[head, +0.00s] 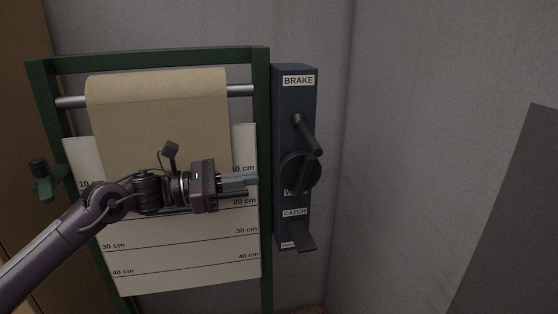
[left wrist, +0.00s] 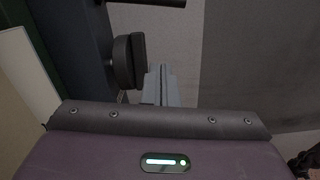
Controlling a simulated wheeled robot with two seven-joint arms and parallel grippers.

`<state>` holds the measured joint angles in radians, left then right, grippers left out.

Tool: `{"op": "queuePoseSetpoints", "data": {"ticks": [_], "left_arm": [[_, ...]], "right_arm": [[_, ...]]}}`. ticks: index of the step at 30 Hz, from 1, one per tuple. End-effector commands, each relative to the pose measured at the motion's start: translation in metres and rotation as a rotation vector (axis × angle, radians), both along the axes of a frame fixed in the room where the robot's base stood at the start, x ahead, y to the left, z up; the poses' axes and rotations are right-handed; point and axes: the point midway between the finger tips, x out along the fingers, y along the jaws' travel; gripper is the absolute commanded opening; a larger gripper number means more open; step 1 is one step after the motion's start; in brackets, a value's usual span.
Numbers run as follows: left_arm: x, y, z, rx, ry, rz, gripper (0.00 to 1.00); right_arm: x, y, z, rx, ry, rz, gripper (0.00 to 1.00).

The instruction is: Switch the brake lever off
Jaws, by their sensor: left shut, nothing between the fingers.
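The brake lever (head: 307,134) is a dark handle on the front of a blue-grey box (head: 296,93) labelled BRAKE. It slants from upper left to lower right, above a round dark knob (head: 301,172). My left gripper (head: 255,181) is shut and empty, left of the box and lower than the lever, in front of the paper frame. In the left wrist view the shut fingers (left wrist: 160,84) point up beside the round knob (left wrist: 127,60), and a dark bar (left wrist: 150,2) shows at the top edge. My right gripper is not in view.
A green frame (head: 150,57) holds a roll of brown paper (head: 158,90) over a white sheet with cm marks (head: 190,265). A grey panel (head: 515,220) stands at right.

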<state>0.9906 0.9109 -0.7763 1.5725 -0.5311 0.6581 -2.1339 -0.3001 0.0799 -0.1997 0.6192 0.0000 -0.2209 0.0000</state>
Motion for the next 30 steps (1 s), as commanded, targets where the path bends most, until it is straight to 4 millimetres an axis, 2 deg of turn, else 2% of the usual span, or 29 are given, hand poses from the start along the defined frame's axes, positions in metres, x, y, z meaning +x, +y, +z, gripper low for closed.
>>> {"op": "queuePoseSetpoints", "data": {"ticks": [5, 15, 18, 21, 30], "left_arm": [[0.007, -0.026, 0.007, -0.003, 0.002, -0.005, 0.00], [0.029, -0.096, 0.012, -0.003, 0.002, -0.004, 0.00], [0.027, -0.096, 0.029, -0.002, -0.002, -0.001, 0.00], [0.026, -0.099, 0.037, -0.001, 0.001, -0.001, 0.00], [0.025, -0.101, 0.044, -0.001, 0.001, -0.001, 0.00]], "right_arm": [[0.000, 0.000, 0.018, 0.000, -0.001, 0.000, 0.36], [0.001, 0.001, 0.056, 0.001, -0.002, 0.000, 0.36], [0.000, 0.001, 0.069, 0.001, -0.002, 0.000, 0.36], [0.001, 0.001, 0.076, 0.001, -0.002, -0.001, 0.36], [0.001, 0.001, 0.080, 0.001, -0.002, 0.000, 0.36]]}}
